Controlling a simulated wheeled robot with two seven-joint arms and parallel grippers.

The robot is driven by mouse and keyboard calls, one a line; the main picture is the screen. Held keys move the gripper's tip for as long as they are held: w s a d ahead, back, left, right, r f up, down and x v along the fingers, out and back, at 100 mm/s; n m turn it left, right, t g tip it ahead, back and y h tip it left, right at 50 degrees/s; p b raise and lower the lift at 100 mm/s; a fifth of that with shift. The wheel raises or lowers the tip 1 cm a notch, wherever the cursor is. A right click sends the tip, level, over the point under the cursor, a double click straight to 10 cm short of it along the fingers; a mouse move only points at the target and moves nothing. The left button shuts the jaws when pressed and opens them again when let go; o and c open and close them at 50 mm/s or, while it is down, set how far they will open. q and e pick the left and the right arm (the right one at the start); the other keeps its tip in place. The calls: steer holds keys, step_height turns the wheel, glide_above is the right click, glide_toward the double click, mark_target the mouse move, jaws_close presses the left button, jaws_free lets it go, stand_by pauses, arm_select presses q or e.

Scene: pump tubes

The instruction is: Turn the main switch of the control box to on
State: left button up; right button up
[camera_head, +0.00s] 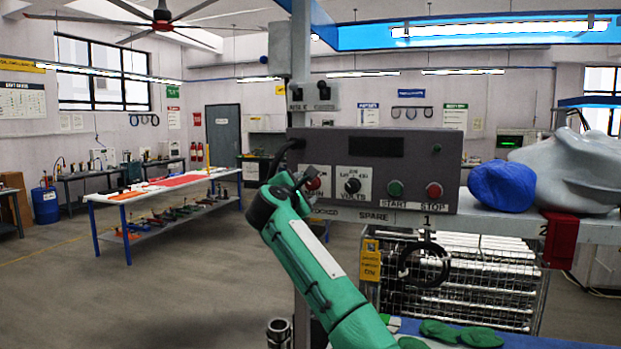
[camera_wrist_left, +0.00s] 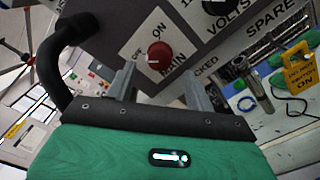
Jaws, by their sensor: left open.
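The grey control box (camera_head: 378,168) sits on a shelf in the head view. Its main switch (camera_head: 313,184) is a red knob at the lower left of the panel, partly behind my gripper. In the left wrist view the red knob (camera_wrist_left: 159,54) shows on a white plate marked OFF, ON and MAIN. Which way the knob is set is too small to tell. My left gripper (camera_head: 306,179) is open in front of the switch. In the wrist view its two fingers (camera_wrist_left: 160,82) stand apart, with the knob between and just beyond their tips.
A volts selector (camera_head: 353,182), a green start button (camera_head: 396,188) and a red stop button (camera_head: 434,190) sit right of the switch. A black cable (camera_wrist_left: 58,62) bends at the box's left. A yellow tag (camera_head: 370,261) hangs below. A blue bundle (camera_head: 501,186) lies right.

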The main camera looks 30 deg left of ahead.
mark_target(311, 185)
arm_select(q)
steer(key=p+x, duration=0.1)
steer(key=x, duration=0.3)
steer(key=shift+w+r, duration=0.1)
steer(key=shift+w+a+p, duration=0.15)
steer(key=shift+w+p, duration=0.25)
steer(key=shift+w, duration=0.25)
steer(key=shift+c, duration=0.2)
steer(key=c, duration=0.9)
steer(key=shift+c, duration=0.2)
